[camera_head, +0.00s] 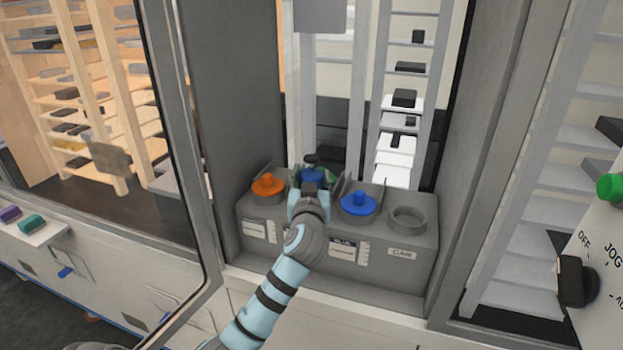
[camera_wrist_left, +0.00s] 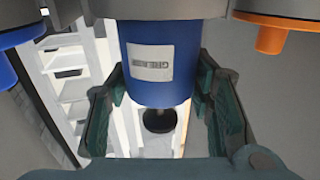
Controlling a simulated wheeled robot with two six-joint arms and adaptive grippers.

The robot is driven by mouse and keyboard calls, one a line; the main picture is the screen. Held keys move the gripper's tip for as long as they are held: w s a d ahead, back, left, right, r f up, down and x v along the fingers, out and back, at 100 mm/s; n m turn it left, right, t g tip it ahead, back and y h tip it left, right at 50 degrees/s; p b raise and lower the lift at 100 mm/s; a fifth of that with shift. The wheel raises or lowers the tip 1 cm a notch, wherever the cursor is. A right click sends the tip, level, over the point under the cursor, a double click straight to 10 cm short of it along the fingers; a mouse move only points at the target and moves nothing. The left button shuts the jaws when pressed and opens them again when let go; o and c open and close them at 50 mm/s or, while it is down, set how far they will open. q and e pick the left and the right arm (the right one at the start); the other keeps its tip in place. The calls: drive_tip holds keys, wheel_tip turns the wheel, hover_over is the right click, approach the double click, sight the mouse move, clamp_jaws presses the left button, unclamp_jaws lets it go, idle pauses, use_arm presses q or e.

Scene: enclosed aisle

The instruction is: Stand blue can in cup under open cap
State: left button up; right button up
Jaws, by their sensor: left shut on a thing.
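The blue can (camera_head: 312,174) is upright in my left gripper (camera_head: 311,186), over the second position of a grey cup block (camera_head: 385,266). The left wrist view shows the can (camera_wrist_left: 160,87) inverted, with a pale label and a black knob, between the fingers of the gripper (camera_wrist_left: 158,80). Its lower end meets grey structure; I cannot tell how deep it sits. The cup below is hidden by my gripper. A bit of green (camera_head: 331,176), perhaps the open cap, shows just behind. My right gripper is not in view.
An orange cap (camera_head: 268,184) is left of my gripper and a blue cap (camera_head: 358,204) right of it. An uncapped ring (camera_head: 408,219) is at the block's right end. Grey walls (camera_head: 225,90) close in both sides; a control panel (camera_head: 595,260) is at far right.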

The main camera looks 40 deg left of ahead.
use_arm(q)
drive_tip(key=o, duration=1.5)
drive_tip(key=shift+o, duration=0.2)
drive_tip(key=shift+s+d, duration=0.1)
drive_tip(key=v, duration=1.2)
